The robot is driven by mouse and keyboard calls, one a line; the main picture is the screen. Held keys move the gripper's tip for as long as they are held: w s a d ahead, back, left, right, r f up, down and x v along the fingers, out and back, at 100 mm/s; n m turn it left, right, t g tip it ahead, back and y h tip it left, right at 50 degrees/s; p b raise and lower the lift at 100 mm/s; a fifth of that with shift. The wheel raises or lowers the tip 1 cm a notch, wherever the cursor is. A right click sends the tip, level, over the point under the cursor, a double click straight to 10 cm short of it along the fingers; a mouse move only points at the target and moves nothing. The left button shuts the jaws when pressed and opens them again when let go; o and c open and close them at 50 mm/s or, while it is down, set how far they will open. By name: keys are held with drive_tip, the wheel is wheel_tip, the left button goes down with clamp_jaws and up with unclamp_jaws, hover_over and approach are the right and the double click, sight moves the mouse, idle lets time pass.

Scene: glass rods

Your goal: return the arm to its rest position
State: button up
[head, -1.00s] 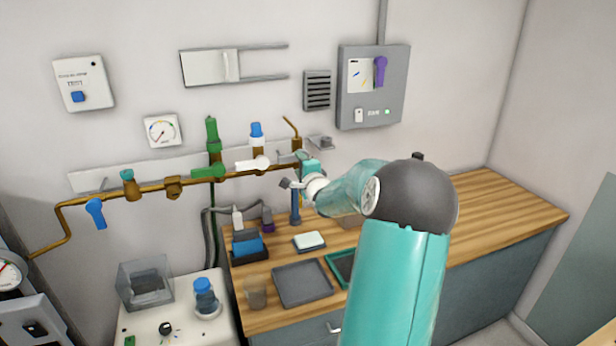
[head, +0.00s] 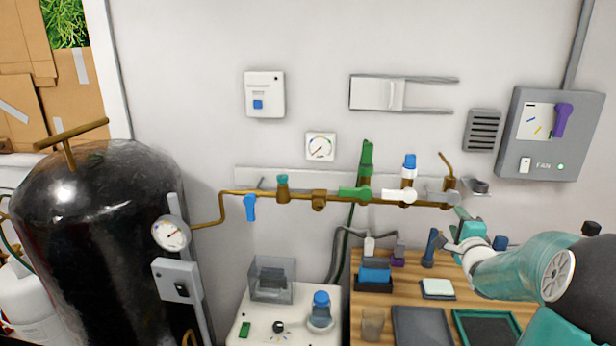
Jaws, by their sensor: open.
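My arm, teal with a dark grey joint, reaches in from the lower right in the head view. My gripper (head: 463,232) is at its end, small and partly turned away, with its jaws open. I see nothing between the jaws. It is in front of the wall just below the right end of the brass pipe (head: 330,198), above the back of the wooden bench (head: 422,297). I cannot tell whether it touches the pipe.
Valves with blue, green and white handles sit along the pipe. On the bench are a grey tray (head: 418,328), a green-rimmed tray (head: 487,313) and a blue-and-black holder (head: 374,275). A white machine (head: 257,325) stands left of it. A large black tank (head: 95,225) fills the left.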

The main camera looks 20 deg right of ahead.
drive_tip(key=w+a+r+n+g+y, duration=0.15)
drive_tip(key=a+n, duration=0.45)
drive_tip(key=a, duration=0.6)
drive_tip(key=w+a+n+g+y, duration=0.25)
drive_tip(key=a+n, duration=0.25)
drive_tip(key=a, duration=0.7)
drive_tip(key=s+a+f+n+g+y, duration=0.1)
drive_tip(key=s+a+n+g+y, duration=0.1)
drive_tip(key=s+a+n, duration=0.4)
drive_tip(key=s+a+n+g+y, duration=0.3)
drive_tip(key=s+a+n, duration=0.4)
drive_tip(key=s+a, duration=0.7)
drive_tip(key=a, duration=0.4)
drive_tip(key=shift+s+a+f+g, duration=0.15)
drive_tip(key=shift+a+f+g, duration=0.2)
drive_tip(key=shift+f+g, duration=0.05)
drive_tip(key=shift+c, duration=0.9)
drive_tip(key=shift+d, duration=0.2)
